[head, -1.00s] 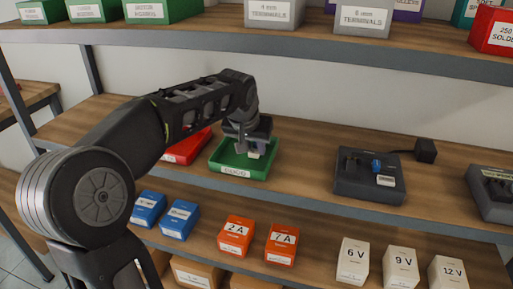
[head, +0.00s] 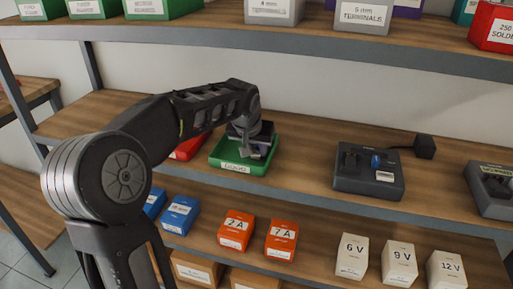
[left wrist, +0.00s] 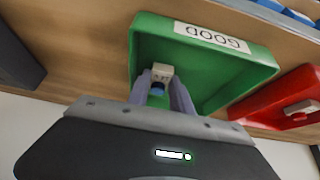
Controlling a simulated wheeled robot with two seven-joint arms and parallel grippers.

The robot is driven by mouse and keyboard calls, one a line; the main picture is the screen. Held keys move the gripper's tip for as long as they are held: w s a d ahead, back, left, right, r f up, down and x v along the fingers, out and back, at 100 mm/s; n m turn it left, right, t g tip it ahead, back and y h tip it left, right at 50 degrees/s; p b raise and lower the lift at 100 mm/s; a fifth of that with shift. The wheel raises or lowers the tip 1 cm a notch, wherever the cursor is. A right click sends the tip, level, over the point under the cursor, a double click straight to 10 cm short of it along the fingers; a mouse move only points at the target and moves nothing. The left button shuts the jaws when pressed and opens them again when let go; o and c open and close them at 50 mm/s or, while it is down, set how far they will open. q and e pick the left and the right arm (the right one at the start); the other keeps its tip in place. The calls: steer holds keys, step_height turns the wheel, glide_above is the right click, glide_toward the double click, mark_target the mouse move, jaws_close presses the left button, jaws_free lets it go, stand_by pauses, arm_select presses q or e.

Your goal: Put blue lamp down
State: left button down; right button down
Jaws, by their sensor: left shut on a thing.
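My left gripper (head: 257,152) reaches down into the green tray (head: 227,164) marked GOOD on the middle shelf. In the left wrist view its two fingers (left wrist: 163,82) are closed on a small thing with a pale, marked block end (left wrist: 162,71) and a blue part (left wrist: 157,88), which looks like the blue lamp. The held thing is over or inside the green tray (left wrist: 235,75); I cannot tell whether it touches the tray floor. In the head view the gripper mostly hides it. My right gripper is not in view.
A red tray (head: 187,150) stands left of the green one and holds a pale piece (left wrist: 300,107) in the left wrist view. A dark device (head: 368,176) with a blue part stands to the right.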

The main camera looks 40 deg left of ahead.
arm_select(q)
steer(key=shift+f, duration=0.1)
steer(key=c, duration=1.1)
jaws_free()
steer(key=shift+c, duration=0.2)
steer(key=shift+s+r, duration=0.1)
steer(key=shift+r, duration=0.25)
steer(key=v, duration=1.1)
steer(key=shift+s+r, duration=0.2)
steer(key=shift+d, duration=0.1)
